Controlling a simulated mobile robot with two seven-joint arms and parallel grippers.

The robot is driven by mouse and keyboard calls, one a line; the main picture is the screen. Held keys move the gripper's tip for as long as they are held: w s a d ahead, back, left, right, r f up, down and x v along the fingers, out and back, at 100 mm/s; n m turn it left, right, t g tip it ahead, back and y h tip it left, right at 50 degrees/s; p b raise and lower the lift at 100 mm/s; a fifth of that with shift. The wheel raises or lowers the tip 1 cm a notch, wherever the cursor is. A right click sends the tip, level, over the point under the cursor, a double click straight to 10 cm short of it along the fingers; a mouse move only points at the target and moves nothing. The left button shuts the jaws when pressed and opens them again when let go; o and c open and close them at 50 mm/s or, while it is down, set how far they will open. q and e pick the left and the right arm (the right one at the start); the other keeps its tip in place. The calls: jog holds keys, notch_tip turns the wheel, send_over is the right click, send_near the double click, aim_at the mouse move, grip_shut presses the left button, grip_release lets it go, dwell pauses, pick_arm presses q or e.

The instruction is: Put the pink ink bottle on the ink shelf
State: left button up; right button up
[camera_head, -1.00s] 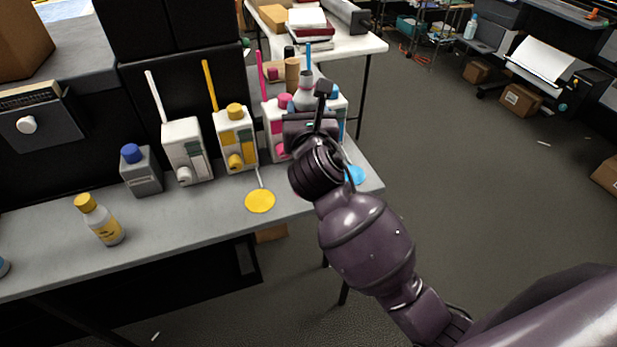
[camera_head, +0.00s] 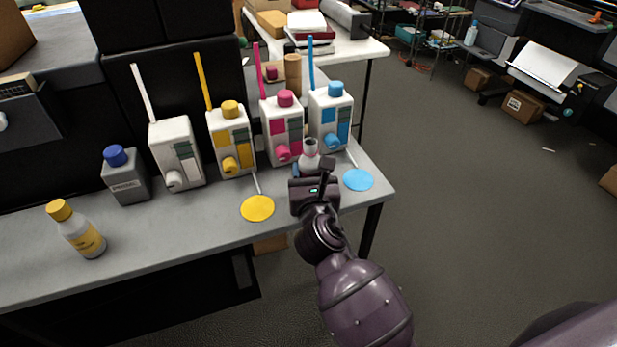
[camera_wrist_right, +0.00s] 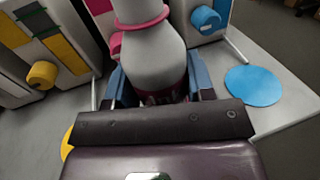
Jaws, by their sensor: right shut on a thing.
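My right gripper (camera_head: 312,178) is shut on a white bottle (camera_head: 309,156) with an open grey neck, in front of the pink and blue ink tanks. In the right wrist view the bottle (camera_wrist_right: 150,55) stands between the blue-grey fingers (camera_wrist_right: 157,88), with a pink ring at its neck and a dark pink band low down. It looks like the pink ink bottle. I cannot tell whether its base touches the table. No ink shelf can be clearly made out. My left gripper is not in view.
White, yellow, pink (camera_head: 283,130) and blue (camera_head: 331,118) tanks with upright rods line the grey table (camera_head: 180,235). A grey blue-capped bottle (camera_head: 126,178) and a yellow-capped bottle (camera_head: 76,230) stand at left. Yellow (camera_head: 257,208) and blue (camera_head: 358,180) discs lie near the front edge.

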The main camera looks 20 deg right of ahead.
jog(key=shift+f, duration=0.6)
jog(key=shift+r, duration=0.1)
jog(key=o, duration=1)
jog(key=shift+f, duration=0.2)
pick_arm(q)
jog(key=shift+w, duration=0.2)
pick_arm(e)
jog(key=shift+r, duration=0.25)
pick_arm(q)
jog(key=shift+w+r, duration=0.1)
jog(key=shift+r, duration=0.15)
pick_arm(e)
jog(key=shift+v, duration=6.05)
